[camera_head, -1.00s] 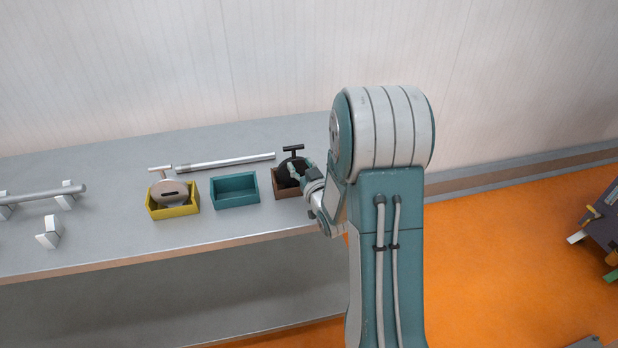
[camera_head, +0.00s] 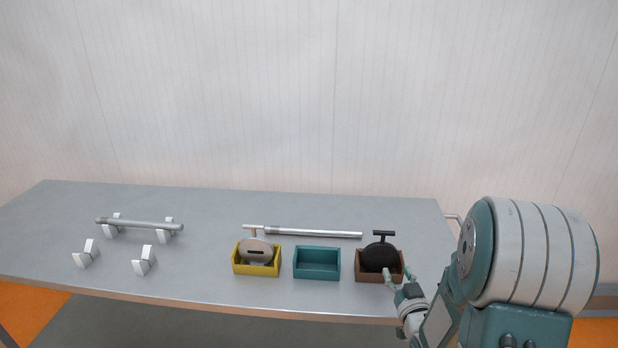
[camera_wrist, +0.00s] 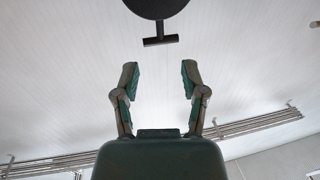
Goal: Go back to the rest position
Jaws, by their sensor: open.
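My gripper (camera_head: 398,287) is at the front right of the table, close to the brown box (camera_head: 369,278). In the wrist view my gripper (camera_wrist: 160,80) has its two fingers spread wide with nothing between them. A black disc with a T-handle (camera_head: 380,254) stands in the brown box, partly behind a fingertip in the head view. It also shows at the top of the wrist view (camera_wrist: 160,10), beyond the fingertips and apart from them.
A yellow box (camera_head: 256,269) holds a grey disc with a T-handle (camera_head: 255,248). An empty teal box (camera_head: 317,275) stands between the boxes. A metal rod (camera_head: 315,233) lies behind them. Another rod (camera_head: 140,224) rests on white supports at left. The table (camera_head: 200,270) is clear between.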

